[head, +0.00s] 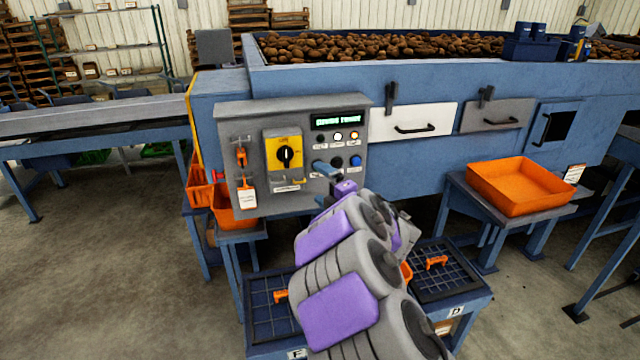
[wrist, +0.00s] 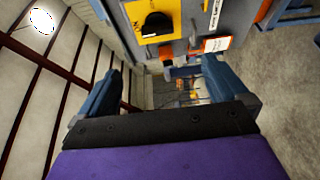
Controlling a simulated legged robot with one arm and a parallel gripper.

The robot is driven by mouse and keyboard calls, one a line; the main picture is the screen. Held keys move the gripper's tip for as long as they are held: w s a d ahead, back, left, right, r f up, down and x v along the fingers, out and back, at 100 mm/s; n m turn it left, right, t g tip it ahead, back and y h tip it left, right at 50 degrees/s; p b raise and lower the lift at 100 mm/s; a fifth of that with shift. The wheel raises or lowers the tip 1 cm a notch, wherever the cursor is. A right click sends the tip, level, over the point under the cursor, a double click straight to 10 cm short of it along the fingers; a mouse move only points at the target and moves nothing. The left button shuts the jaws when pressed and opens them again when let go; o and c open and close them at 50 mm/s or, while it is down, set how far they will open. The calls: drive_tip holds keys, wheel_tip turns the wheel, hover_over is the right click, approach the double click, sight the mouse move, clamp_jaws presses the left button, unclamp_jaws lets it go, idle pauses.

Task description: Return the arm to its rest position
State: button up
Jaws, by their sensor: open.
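My arm, grey with purple panels, reaches up from the bottom of the head view toward the control panel (head: 295,120). My gripper (head: 325,182) is in front of the panel's lower right part, near the row of buttons, and is partly hidden by my own arm. In the wrist view my gripper (wrist: 165,88) shows two blue fingers spread wide apart with nothing held between them. The panel's yellow switch plate with a black knob (head: 285,155) also shows upside down at the top of the wrist view (wrist: 155,20).
A blue grader (head: 430,80) full of potatoes stands behind the panel. An orange tray (head: 520,185) rests on a stand at right. A low blue table (head: 270,318) with grids and orange clips lies beneath my arm. Concrete floor is clear at left.

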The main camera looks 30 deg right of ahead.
idle(0.4)
drive_tip(key=s+d+r+m+g+h, duration=0.2)
drive_tip(key=s+r+m+g+h, duration=0.3)
drive_tip(key=s+m+h, duration=0.65)
drive_tip(key=s+a+f+m+g+y, duration=0.2)
drive_tip(key=s+a+f+g+y, duration=0.1)
drive_tip(key=s+a, duration=0.6)
drive_tip(key=s+a+f+m+g+y, duration=0.3)
drive_tip(key=s+a+g, duration=0.3)
drive_tip(key=s+a, duration=0.3)
drive_tip(key=s+a+f+m+g+y, duration=0.3)
drive_tip(key=s+a, duration=0.6)
drive_tip(key=s, duration=0.6)
wheel_tip(320, 180, down, 3)
drive_tip(key=shift+s+a+r+g, duration=0.2)
drive_tip(key=shift+s+g, duration=0.2)
drive_tip(key=shift+g, duration=0.8)
